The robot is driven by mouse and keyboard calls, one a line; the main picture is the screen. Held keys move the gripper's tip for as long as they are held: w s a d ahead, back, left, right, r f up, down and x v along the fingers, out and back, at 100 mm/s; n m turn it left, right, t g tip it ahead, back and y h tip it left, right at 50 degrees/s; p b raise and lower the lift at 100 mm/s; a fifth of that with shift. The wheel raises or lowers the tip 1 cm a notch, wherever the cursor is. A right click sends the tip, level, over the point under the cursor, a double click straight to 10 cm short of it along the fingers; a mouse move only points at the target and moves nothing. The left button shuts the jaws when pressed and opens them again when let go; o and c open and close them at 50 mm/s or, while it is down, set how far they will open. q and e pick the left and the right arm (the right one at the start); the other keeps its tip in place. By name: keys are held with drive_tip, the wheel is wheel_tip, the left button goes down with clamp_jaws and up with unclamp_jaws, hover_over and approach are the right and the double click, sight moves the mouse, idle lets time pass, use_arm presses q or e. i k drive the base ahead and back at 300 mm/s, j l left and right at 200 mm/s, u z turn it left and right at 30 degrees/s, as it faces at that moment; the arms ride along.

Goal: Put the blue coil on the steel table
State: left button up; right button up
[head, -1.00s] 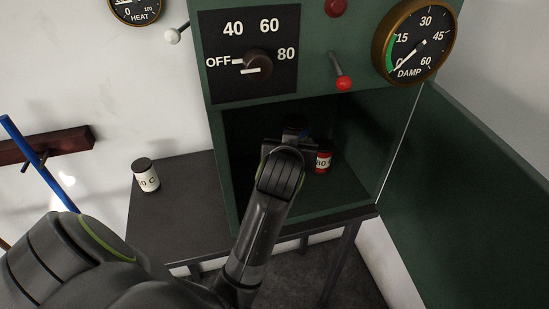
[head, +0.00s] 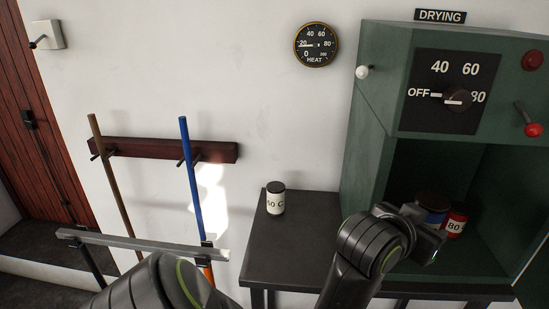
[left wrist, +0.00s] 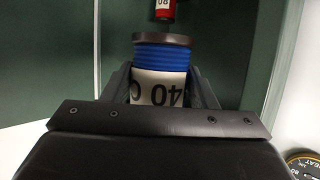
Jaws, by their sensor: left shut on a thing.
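The blue coil (head: 432,214) is a small can with a dark lid, a blue winding and a white label. In the left wrist view the blue coil (left wrist: 160,56) is upright between my left gripper's fingers (left wrist: 161,86), and its label reads 40 C upside down. In the head view my left gripper (head: 424,224) is shut on it at the opening of the green cabinet and hides its lower part. A dark grey table (head: 305,232) stands left of and under the cabinet; I cannot tell whether it is steel. My right gripper is not in view.
A red can (head: 456,222) stands in the green cabinet (head: 375,130), just beyond the blue coil. A white-labelled can (head: 275,199) stands at the table's back left. The table between it and the cabinet is clear. A grey bar (head: 140,243) crosses the lower left.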

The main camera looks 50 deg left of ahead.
sight(285, 245)
drive_tip(key=k+u, duration=0.1)
drive_tip(key=u, duration=0.2)
drive_tip(key=i+l+u, duration=0.1)
drive_tip(key=i+u, duration=0.15)
drive_tip(key=u, duration=0.2)
drive_tip(key=i+l+u, duration=0.2)
drive_tip(key=u, duration=0.25)
drive_tip(key=i+l+u, duration=0.25)
drive_tip(key=u, duration=0.2)
drive_tip(key=l, duration=0.1)
